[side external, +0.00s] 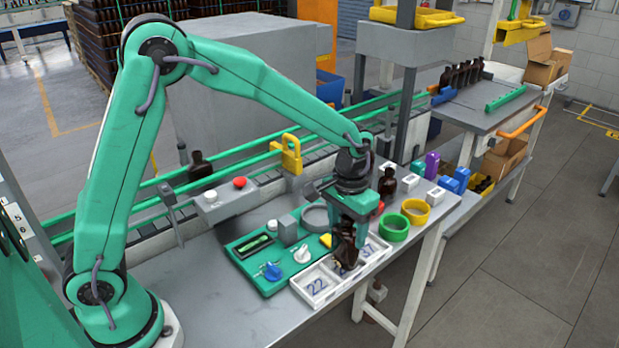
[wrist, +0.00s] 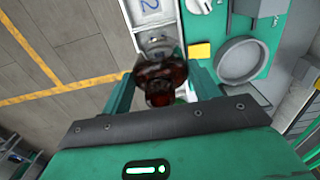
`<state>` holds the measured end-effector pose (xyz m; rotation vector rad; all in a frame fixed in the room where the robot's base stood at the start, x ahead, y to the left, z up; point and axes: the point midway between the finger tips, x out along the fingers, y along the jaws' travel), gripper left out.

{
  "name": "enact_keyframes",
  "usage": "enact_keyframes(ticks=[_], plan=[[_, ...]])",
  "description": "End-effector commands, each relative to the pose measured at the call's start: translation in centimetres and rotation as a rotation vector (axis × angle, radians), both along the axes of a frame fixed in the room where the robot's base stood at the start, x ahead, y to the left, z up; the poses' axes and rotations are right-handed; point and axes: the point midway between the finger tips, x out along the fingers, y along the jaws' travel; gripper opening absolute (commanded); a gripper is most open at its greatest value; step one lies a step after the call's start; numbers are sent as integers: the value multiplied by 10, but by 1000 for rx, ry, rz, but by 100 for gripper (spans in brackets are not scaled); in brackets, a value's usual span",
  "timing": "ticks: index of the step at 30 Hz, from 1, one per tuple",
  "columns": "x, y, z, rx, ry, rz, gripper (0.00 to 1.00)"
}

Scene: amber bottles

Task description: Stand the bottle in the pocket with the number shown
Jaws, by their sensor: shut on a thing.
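My gripper (side external: 349,226) is shut on a dark amber bottle (side external: 346,254) over the white tray (side external: 327,297) near the table's front edge. The bottle looks roughly upright above the middle of the tray; I cannot tell whether its base touches the tray. The bottle and gripper hide much of the middle pocket, and markings to the right are unreadable. In the wrist view the bottle (wrist: 160,80) sits between both fingers, with the tray (wrist: 178,22) beyond it.
A green fixture board (side external: 246,262) with blue and white knobs lies left of the tray. Green (side external: 394,227) and yellow (side external: 415,211) rings and another amber bottle (side external: 387,184) stand to the right. A grey ring (wrist: 242,60) is close by. The table's front left is clear.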

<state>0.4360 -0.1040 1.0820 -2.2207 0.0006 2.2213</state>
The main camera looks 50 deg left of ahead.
Motion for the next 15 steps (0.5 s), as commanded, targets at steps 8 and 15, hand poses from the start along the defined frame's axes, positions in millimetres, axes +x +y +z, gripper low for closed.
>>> enact_keyframes(ticks=[8, 15], plan=[[0, 0, -18, 0, 0, 0, 16], [0, 0, -18, 0, 0, 0, 16]])
